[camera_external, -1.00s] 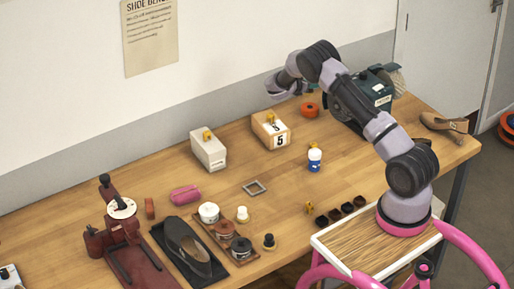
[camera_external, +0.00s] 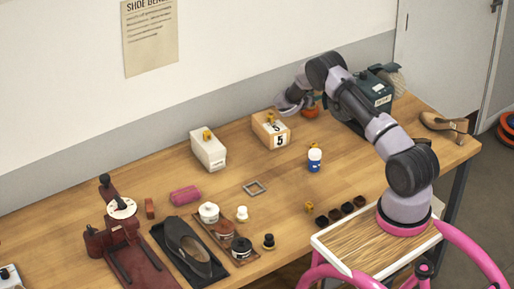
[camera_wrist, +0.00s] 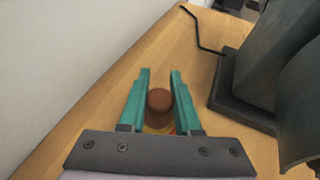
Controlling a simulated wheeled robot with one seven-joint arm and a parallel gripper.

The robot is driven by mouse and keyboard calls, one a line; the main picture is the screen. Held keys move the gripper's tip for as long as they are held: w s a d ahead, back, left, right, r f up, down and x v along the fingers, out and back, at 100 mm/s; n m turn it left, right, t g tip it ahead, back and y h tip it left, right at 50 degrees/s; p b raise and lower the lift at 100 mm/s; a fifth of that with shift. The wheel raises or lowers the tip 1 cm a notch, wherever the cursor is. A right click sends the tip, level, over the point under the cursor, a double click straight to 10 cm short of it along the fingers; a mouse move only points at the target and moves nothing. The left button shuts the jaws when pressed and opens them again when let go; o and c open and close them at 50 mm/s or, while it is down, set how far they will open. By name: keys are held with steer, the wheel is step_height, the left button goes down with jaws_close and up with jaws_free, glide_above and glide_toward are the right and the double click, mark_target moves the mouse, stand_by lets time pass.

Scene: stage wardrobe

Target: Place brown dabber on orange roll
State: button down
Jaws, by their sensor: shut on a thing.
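The brown dabber (camera_wrist: 159,101) sits between the two teal fingers of my gripper (camera_wrist: 160,72), which is shut on it. The orange roll (camera_external: 310,112) lies on the bench towards the back, partly covered by my wrist in the external view. In the wrist view, a little orange (camera_wrist: 164,129) shows just below the dabber, between the fingers. The dabber is over or very near the roll. I cannot tell whether they touch. In the external view my fingers are mostly hidden by the wrist and arm.
A dark green machine (camera_external: 377,88) stands close to the right of the roll; its dark base (camera_wrist: 240,100) shows in the wrist view. A wooden box marked 5 (camera_external: 270,130) stands to the left. The wall runs behind. Bench in front of the roll is clear.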

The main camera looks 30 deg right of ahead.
steer(key=c, duration=0.6)
jaws_free()
